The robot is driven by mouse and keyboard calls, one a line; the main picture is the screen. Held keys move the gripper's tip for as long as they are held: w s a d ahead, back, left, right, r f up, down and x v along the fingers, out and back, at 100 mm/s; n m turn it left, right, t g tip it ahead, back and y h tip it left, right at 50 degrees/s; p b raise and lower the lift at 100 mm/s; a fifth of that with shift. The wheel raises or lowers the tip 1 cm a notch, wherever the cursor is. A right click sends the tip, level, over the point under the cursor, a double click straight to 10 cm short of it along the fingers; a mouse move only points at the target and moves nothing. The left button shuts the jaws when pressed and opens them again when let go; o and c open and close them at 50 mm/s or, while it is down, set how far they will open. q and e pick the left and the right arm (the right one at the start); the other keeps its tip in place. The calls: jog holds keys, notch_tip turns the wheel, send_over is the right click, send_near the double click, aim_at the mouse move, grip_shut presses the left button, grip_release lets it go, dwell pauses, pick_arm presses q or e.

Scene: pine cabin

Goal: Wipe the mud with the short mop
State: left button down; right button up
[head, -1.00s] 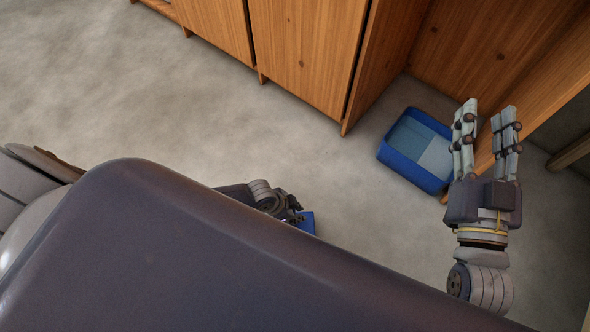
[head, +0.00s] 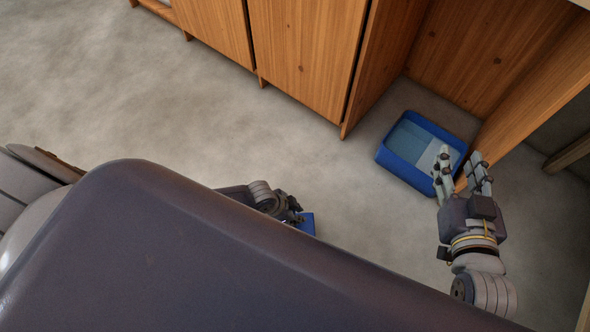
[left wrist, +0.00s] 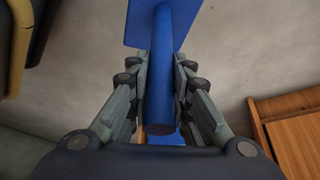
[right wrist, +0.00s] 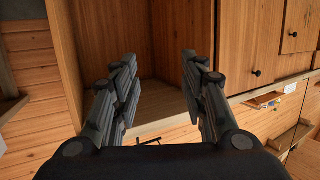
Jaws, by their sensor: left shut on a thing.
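My left gripper (left wrist: 160,85) is shut on the blue handle of the short mop (left wrist: 166,55). The mop's flat blue head shows at the top of the left wrist view. In the head view my left gripper (head: 288,210) is partly hidden behind my dark body, and a blue piece of the mop (head: 307,224) shows beside it, low over the floor. My right gripper (head: 461,165) is open and empty, in front of the blue tub's right side; it also shows in the right wrist view (right wrist: 158,75). I cannot make out any mud.
A blue tub (head: 393,165) with a pale blue and grey inside stands on the grey floor by the wooden cabinet (head: 305,55). A wooden panel (head: 530,85) rises behind the tub on the right. The floor (head: 180,110) left of the tub is clear.

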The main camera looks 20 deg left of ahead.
jog(key=s+d+f+g+h+p, duration=0.2)
jog(key=s+d+f+g, duration=0.1)
jog(key=s+f+g, duration=0.3)
jog(key=shift+s+d+f+g, duration=0.35)
jog(key=shift+s+f, duration=0.9)
jog(key=shift+f, duration=0.7)
